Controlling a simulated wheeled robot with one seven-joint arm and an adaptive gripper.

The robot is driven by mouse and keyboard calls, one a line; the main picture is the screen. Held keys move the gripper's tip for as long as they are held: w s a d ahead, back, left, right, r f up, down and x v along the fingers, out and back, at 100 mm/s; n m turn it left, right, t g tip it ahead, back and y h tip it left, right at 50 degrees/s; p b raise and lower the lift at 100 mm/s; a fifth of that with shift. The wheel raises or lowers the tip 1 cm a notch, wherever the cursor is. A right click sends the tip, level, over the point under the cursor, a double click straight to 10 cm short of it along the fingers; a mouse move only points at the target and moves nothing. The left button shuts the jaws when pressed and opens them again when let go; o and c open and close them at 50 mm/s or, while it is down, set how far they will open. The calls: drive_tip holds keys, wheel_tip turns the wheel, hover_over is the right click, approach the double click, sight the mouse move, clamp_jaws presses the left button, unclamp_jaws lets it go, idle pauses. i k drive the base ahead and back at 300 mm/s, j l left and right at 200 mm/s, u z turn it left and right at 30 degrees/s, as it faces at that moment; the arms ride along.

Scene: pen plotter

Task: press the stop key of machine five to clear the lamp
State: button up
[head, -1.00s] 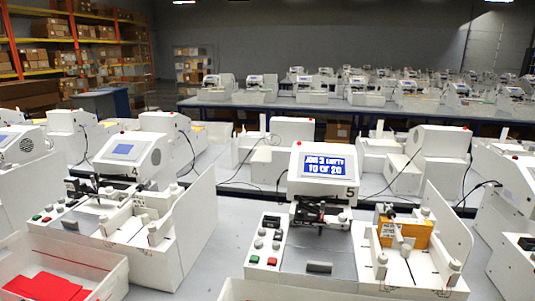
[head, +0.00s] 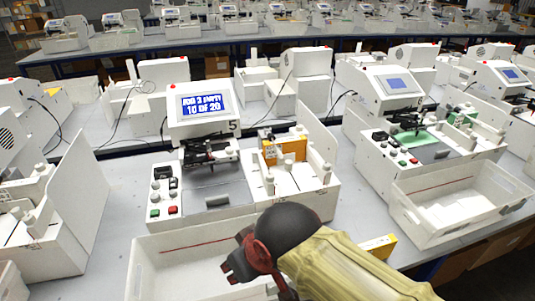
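Machine five (head: 217,130) is a white plotter left of centre, with "5" beside its screen. Its lit blue screen (head: 201,105) reads "JOB 3 EMPTY 10 OF 20".
A white bin (head: 150,262) stands right in front of machine five. An orange box (head: 285,149) sits in the machine's right side. Another plotter (head: 400,90) with a white bin (head: 430,225) stands to the right. A yellow box (head: 378,246) shows beside my arm.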

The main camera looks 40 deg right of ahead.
sight(173, 209)
drive_tip(key=j+z, duration=0.2)
drive_tip(key=z, duration=0.2)
drive_tip(key=j+z, duration=0.15)
drive_tip(key=z, duration=0.2)
drive_tip(key=j+z, duration=0.1)
drive_tip(key=j, duration=0.35)
drive_tip(key=k+j+z, duration=0.1)
drive_tip(key=j, duration=0.35)
drive_tip(key=k+j+z, duration=0.1)
drive_tip(key=j, duration=0.35)
drive_tip(key=k+j+z, duration=0.1)
drive_tip(key=j, duration=0.3)
drive_tip(key=k+j+z, duration=0.1)
drive_tip(key=j, duration=0.35)
